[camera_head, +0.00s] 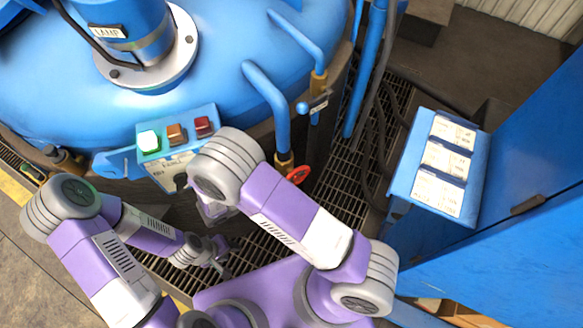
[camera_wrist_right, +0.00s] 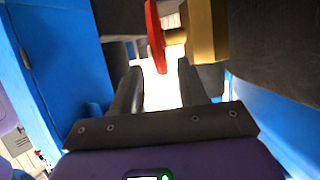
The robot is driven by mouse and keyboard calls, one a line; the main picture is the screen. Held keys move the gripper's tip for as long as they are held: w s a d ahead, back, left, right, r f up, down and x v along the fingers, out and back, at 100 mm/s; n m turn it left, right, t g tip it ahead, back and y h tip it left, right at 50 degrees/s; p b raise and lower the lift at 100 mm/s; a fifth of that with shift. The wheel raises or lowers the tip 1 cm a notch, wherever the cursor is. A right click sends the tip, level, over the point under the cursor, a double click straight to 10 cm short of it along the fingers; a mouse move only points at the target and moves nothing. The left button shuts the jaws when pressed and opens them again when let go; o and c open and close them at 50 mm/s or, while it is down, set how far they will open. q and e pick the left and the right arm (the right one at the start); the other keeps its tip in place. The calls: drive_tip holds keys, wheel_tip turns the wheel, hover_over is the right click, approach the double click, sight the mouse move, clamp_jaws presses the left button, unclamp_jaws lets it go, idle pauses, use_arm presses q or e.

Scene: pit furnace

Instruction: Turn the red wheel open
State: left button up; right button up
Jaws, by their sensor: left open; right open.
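The red wheel (camera_head: 298,175) sits on a brass valve (camera_head: 284,162) under a blue pipe, just right of my right arm in the head view. In the right wrist view the red wheel (camera_wrist_right: 155,36) shows nearly edge-on, with its brass fitting (camera_wrist_right: 208,30) to its right. My right gripper (camera_wrist_right: 160,92) is open; the wheel appears in line with the gap between its fingers, and I cannot tell whether they touch. In the head view my right arm hides this gripper. My left gripper (camera_head: 218,254) is open and empty, low over the grating, away from the wheel.
A big blue furnace vessel (camera_head: 45,75) fills the upper left, with a button panel (camera_head: 178,135) on its edge. A blue cabinet (camera_head: 530,190) and a label box (camera_head: 436,165) stand right. Dark hoses (camera_head: 372,110) run over the floor grating (camera_head: 335,190).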

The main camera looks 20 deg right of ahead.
sight(296, 175)
drive_tip(key=b+x, duration=0.2)
drive_tip(key=x, duration=0.5)
drive_tip(key=shift+w+d+f, duration=0.1)
drive_tip(key=shift+d+f, duration=0.15)
drive_tip(key=shift+f, duration=0.05)
clamp_jaws()
